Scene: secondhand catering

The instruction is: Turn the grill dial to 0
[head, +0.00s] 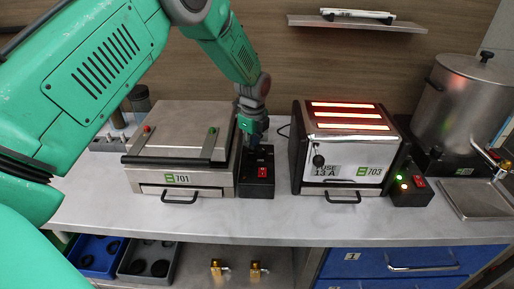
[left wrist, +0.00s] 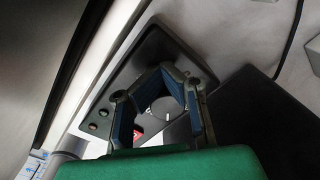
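The grill is the steel press labelled 701 (head: 150,181), lid down, at the left of the counter. Its black control box (head: 257,188) with a red switch (head: 262,172) stands at its right side. My left gripper (head: 252,139) points down over the back of this box. A round dial face with a white mark (left wrist: 167,117) shows between the fingers. I cannot tell whether they touch it, nor read its setting. My right gripper is out of view.
A toaster labelled 703 (head: 345,148) with glowing slots stands to the right, its own control box (head: 411,188) lit. A steel urn (head: 462,105) is at the far right. The counter front (head: 260,228) is clear. Grey and blue bins (head: 150,262) sit below.

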